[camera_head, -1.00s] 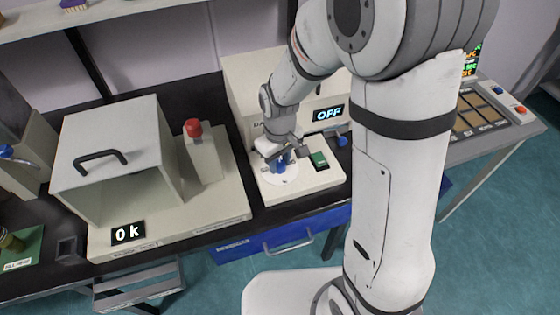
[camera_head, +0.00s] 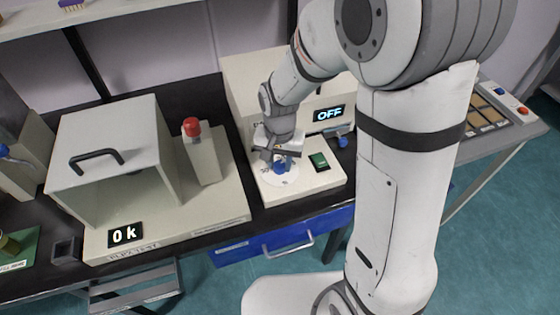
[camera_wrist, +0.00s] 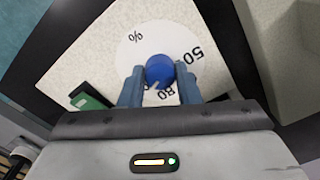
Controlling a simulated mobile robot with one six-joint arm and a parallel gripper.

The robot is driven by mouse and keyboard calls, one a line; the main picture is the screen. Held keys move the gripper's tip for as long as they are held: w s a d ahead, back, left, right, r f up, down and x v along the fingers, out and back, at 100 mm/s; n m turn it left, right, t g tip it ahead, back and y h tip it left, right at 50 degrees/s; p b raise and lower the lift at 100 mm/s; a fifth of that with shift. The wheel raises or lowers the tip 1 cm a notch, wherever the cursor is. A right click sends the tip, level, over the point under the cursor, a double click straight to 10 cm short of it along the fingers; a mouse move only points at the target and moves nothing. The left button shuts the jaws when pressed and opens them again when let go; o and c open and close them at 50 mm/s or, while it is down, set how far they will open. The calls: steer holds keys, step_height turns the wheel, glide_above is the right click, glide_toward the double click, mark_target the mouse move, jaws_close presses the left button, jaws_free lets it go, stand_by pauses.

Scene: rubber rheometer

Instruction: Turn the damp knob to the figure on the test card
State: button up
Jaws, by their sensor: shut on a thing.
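The blue damp knob (camera_head: 281,167) sits on a white round dial on the low front part of the beige unit. In the wrist view the knob (camera_wrist: 159,70) is between the two fingers of my gripper (camera_wrist: 160,82), which is shut on it. The dial (camera_wrist: 140,48) shows "50", "80" and a "%" sign; its other figures are hidden. A pale pointer mark on the knob lies near the "80". In the head view my gripper (camera_head: 278,158) comes down on the knob from above. The test card is not readable in these frames.
A green switch (camera_head: 319,161) is just right of the dial. The unit's display (camera_head: 328,113) reads "OFF". To the left stands a beige box with a black handle (camera_head: 96,160), a red-topped post (camera_head: 192,128) and a display reading "0k" (camera_head: 125,235).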

mark_target(279, 164)
steer(key=shift+w+r+m, duration=0.1)
steer(key=shift+w+m, duration=0.05)
steer(key=shift+m, duration=0.45)
steer(key=o, duration=1)
steer(key=shift+c, duration=0.2)
step_height(279, 164, up, 8)
steer(key=shift+f, duration=0.15)
